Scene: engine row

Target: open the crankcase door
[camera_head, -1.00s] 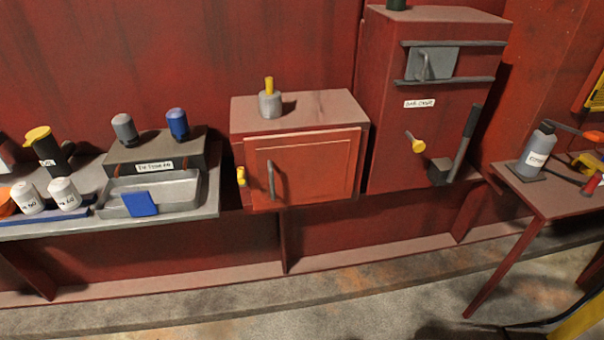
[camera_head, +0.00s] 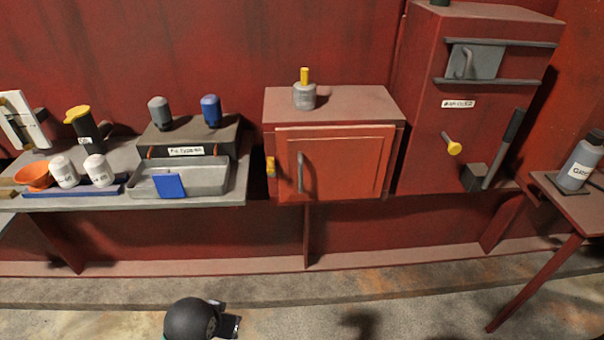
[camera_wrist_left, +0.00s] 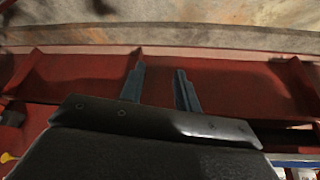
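The crankcase door (camera_head: 340,165) is an orange-red panel on the front of a low red cabinet (camera_head: 335,107). It looks shut in its frame. A grey vertical handle (camera_head: 300,172) sits near its left edge. A yellow latch-like piece (camera_head: 270,167) is on the cabinet's left side. In the left wrist view my left gripper (camera_wrist_left: 160,70) has its two fingers apart with nothing between them, before the red wall below the bench. A round black part of mine (camera_head: 190,320) shows at the bottom of the head view, below and left of the door. My right gripper is out of view.
A grey bench (camera_head: 130,198) at left holds a tray (camera_head: 210,178), bottles and white canisters. A tall red cabinet (camera_head: 425,150) with a lever (camera_head: 503,145) stands right of the door. A side table (camera_head: 570,212) is at far right. The floor before the door is clear.

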